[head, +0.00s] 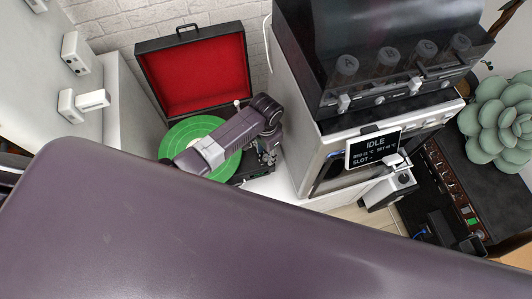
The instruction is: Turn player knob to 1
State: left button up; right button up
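The record player stands open at the back, its black lid (194,70) lined in red and tilted up. A green record (190,130) lies on its platter, partly covered by my arm. My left gripper (267,152) is low at the right side of the player, by its deck. Its fingertips are small, dark and partly hidden, so I cannot tell if they are open or touching anything. I cannot make out the player knob; it may be hidden behind the gripper. My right gripper is not in view.
A machine with a dark top (375,50) stands close to the right of the player, with an "IDLE" display (374,148) in front. A white cabinet (75,50) is at left. A green succulent (498,122) and a panel with buttons (462,205) are at right.

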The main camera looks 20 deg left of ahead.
pick_arm(q)
jog(key=shift+f, duration=0.35)
jog(key=shift+s, duration=0.1)
jog(key=shift+c, duration=0.6)
grip_shut()
